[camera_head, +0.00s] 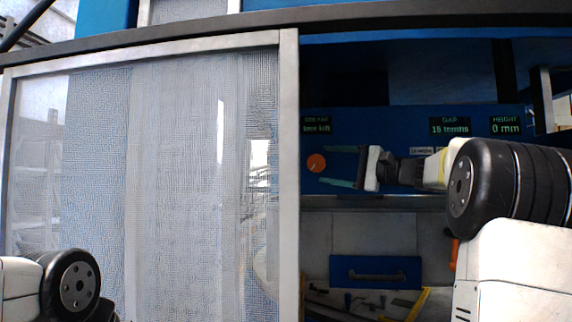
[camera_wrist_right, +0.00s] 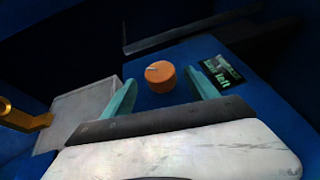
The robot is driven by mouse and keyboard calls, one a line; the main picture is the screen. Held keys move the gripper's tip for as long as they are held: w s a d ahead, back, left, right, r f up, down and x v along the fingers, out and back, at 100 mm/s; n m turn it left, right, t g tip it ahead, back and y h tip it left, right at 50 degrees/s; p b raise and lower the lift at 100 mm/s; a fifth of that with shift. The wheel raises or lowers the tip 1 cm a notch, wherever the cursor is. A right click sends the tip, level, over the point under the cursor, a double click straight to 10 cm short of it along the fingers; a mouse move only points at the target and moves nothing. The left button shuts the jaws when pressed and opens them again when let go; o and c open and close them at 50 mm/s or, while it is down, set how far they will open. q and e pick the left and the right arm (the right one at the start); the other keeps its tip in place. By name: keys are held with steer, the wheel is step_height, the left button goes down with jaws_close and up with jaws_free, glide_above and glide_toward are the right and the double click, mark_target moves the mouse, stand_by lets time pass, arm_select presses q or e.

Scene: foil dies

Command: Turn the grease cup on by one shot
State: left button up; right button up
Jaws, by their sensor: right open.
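The grease cup shows as a round orange knob (camera_head: 316,162) on the blue panel inside the machine opening. In the right wrist view the orange knob (camera_wrist_right: 160,76) has a small pale mark on its face. My right gripper (camera_head: 332,166) is open, its teal fingers pointing left toward the knob. In the right wrist view the fingers (camera_wrist_right: 160,84) lie on either side of the knob in the picture, with gaps on both sides. Whether the fingertips reach alongside it is hard to tell. My left gripper is out of view; only part of that arm shows at lower left.
A small display (camera_head: 317,126) above the knob ends in "left"; its first part is unclear. Other displays read "GAP 15 tenths" (camera_head: 450,126) and "HEIGHT 0 mm" (camera_head: 505,125). A mesh door (camera_head: 289,180) covers the left side. A grey ledge (camera_head: 375,203) runs below the panel.

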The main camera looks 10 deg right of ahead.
steer(key=x, duration=0.8)
steer(key=c, duration=1.4)
steer(key=shift+o, duration=0.2)
steer(key=shift+y, duration=0.3)
